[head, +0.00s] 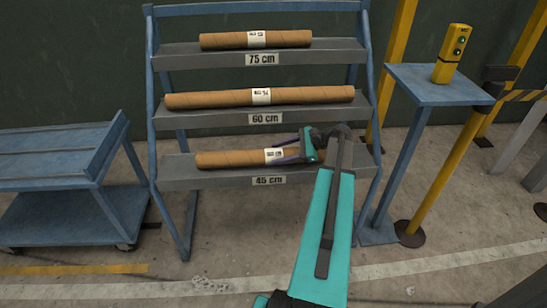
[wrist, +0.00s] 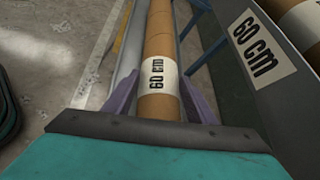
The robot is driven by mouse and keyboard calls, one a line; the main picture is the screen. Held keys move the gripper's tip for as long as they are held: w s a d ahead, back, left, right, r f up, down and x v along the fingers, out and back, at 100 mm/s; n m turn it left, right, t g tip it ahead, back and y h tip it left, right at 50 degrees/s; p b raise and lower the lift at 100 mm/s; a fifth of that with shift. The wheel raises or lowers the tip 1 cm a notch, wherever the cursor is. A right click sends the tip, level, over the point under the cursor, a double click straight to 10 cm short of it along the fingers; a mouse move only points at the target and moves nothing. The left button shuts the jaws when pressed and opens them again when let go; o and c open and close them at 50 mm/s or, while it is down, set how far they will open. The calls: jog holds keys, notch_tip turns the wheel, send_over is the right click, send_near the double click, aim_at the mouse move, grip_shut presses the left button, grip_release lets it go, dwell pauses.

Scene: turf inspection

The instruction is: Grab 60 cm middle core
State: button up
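A brown cardboard core (head: 225,159) lies on the bottom shelf, above the sign "45 cm". Its white band reads "60 cm" in the wrist view (wrist: 159,75). My gripper (head: 280,149) is at this core near its band. In the wrist view, its purple fingers (wrist: 158,98) stand open on both sides of the core, with narrow gaps showing. A longer core (head: 210,99), its band apparently reading 75 cm, lies on the middle shelf signed "60 cm". A shorter core (head: 222,41) lies on the top shelf signed "75 cm"; its band is too small to read.
The blue rack (head: 155,110) has grey shelves; the middle shelf (wrist: 222,30) overhangs close to my gripper. A blue cart (head: 60,160) stands left. A blue stand (head: 430,85) with a yellow control box (head: 452,55) and a yellow post (head: 445,165) stand right.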

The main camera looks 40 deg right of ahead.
jog(key=c, duration=0.8)
jog(key=shift+r, duration=0.1)
jog(key=shift+r, duration=0.75)
notch_tip(320, 180, up, 2)
jog(key=a+r, duration=0.1)
jog(key=a, duration=1.5)
jog(key=shift+w+r, duration=0.2)
jog(key=shift+w, duration=0.25)
